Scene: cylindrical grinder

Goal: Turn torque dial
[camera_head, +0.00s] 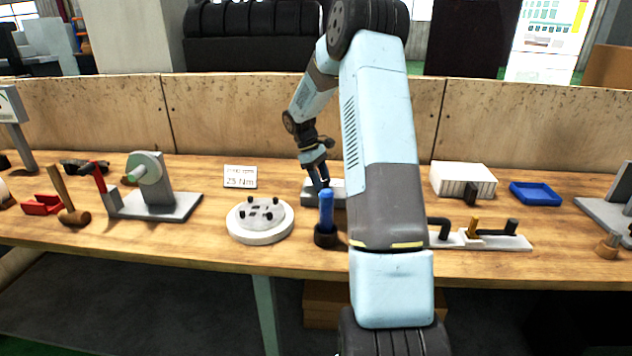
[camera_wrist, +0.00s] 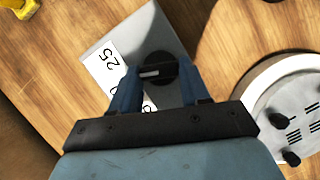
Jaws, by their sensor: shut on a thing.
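My gripper (camera_head: 318,184) reaches down over the bench, above a pale grey block (camera_head: 340,193) that is partly hidden behind it. In the wrist view the block (camera_wrist: 112,48) carries a white label with printed numbers, "25" among them. A round black dial (camera_wrist: 160,68) with a raised grip bar and a light mark sits on the block. The two blue fingers of my gripper (camera_wrist: 157,76) stand on either side of the bar and are shut on it. In the head view the dial is hidden by the gripper. A small sign (camera_head: 240,177) seems to read 25 Nm.
A blue-handled tool (camera_head: 326,210) stands upright in a black holder just in front of the block. A white round plate (camera_head: 262,235) with black knobs lies to the left. A white rack (camera_head: 510,241), a white box (camera_head: 463,177) and a blue tray (camera_head: 535,193) are on the right.

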